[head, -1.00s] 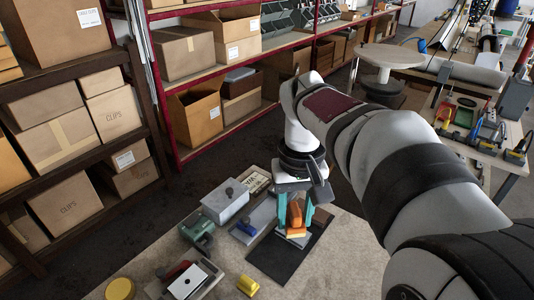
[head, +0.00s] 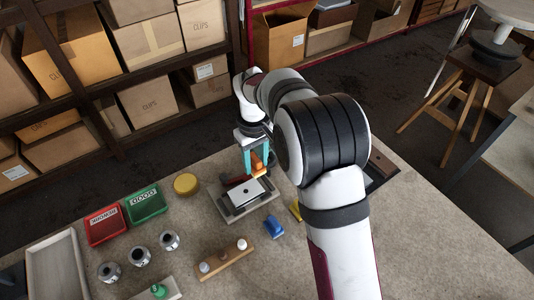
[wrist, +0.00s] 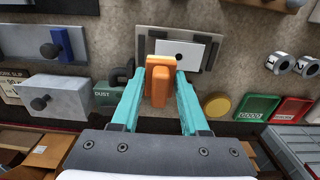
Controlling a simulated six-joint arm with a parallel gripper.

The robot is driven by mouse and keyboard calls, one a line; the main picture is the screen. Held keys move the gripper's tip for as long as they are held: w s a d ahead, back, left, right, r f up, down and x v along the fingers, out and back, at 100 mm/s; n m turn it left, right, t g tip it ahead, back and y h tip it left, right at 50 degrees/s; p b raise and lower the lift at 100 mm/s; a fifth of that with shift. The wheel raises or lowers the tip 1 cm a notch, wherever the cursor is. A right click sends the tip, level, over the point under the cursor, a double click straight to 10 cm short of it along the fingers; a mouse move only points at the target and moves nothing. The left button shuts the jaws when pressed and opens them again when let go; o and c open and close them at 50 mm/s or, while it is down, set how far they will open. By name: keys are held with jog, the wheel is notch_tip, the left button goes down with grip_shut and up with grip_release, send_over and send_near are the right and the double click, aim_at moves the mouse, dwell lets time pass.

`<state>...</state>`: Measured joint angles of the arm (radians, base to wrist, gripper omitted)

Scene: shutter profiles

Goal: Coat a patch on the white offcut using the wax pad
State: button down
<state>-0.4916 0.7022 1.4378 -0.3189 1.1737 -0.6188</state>
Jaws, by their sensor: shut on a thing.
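My gripper (head: 257,165) has teal fingers and is shut on the orange wax pad (wrist: 158,84). The pad also shows in the head view (head: 259,162), held upright beneath the wrist. The white offcut (head: 243,194) lies in a grey holder with dark bars along its sides. In the wrist view the offcut (wrist: 194,50) has one small dark spot near its middle. The pad is close by the offcut's far edge in the head view and covers part of it in the wrist view. I cannot tell whether they touch.
A yellow round tin (head: 186,184), a green bin (head: 145,203) and a red bin (head: 105,224) stand left of the holder. Nearer are several metal cylinders (head: 139,257), a wooden peg rack (head: 226,258) and a blue block (head: 274,227). A grey box (wrist: 60,97) shows in the wrist view.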

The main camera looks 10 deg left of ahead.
aim_at(256, 186)
jog(key=shift+f, duration=3.35)
jog(key=shift+s+a+f, duration=0.1)
jog(key=shift+f, duration=0.15)
jog(key=shift+s+a+r, duration=0.15)
jog(key=shift+s+a, duration=1.05)
jog(key=shift+s, duration=0.05)
jog(key=shift+s+a+r, duration=0.1)
jog(key=shift+s+a, duration=1.1)
jog(key=shift+w+d+r, duration=0.2)
jog(key=shift+w+d, duration=1.05)
jog(key=shift+w+d+r, duration=0.2)
jog(key=shift+w+d, duration=1)
jog(key=shift+w+d+r, duration=0.1)
jog(key=shift+w+r, duration=0.05)
jog(key=shift+r, duration=0.05)
jog(key=shift+f, duration=0.15)
jog(key=shift+r, duration=3.2)
jog(key=shift+d, duration=0.15)
